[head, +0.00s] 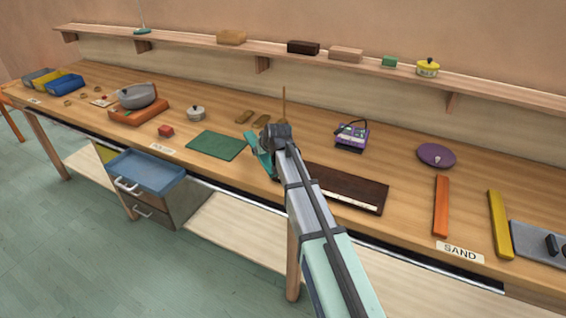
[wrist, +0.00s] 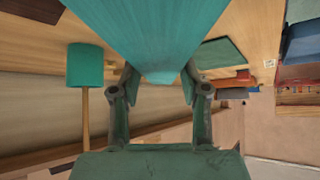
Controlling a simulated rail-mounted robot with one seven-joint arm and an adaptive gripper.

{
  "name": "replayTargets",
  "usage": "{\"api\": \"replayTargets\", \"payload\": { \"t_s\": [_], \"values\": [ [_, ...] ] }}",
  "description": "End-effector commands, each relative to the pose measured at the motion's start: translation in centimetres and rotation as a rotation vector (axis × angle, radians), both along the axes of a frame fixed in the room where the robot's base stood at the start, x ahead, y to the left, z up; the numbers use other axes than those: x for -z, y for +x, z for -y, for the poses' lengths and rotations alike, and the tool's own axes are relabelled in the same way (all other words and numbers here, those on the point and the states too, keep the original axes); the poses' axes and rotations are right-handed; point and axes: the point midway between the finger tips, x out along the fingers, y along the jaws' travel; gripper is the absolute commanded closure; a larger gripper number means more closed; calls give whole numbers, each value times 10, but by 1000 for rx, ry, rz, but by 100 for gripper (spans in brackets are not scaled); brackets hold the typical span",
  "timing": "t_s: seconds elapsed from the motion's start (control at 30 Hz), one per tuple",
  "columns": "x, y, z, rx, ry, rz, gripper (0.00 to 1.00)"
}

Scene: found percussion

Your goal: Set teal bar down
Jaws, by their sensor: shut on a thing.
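The teal bar (head: 261,158) is held in my gripper (head: 266,142) above the wooden bench, between the green mat (head: 217,145) and the dark brown board (head: 350,189). In the wrist view the bar (wrist: 155,35) fills the upper middle, between the two fingers of my gripper (wrist: 159,88). My gripper is shut on it near one end. The green mat (wrist: 222,54) and a corner of the dark board (wrist: 34,9) show beyond the bar. I cannot tell how high the bar is above the bench. My arm hides part of the dark board.
A teal-headed mallet (wrist: 85,66) with a wooden handle is close by in the wrist view. A purple box (head: 351,137), orange bar (head: 441,205), yellow bar (head: 499,224) and purple disc (head: 436,155) lie to the right. A shelf (head: 210,48) runs behind.

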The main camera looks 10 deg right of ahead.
Motion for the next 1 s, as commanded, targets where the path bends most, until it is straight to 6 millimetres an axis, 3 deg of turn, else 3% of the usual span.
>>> {"api": "replayTargets", "payload": {
  "t_s": [0.03,0.2,0.5,0.7,1.0],
  "values": [
    [-5,28,-17,-40,1,-3,100],
    [-12,85,-70,-202,-1,-10,100],
    [-25,158,-148,-518,7,1,100],
    [-29,170,-168,-659,13,16,100],
    [-21,169,-170,-687,14,18,100]
  ]
}}
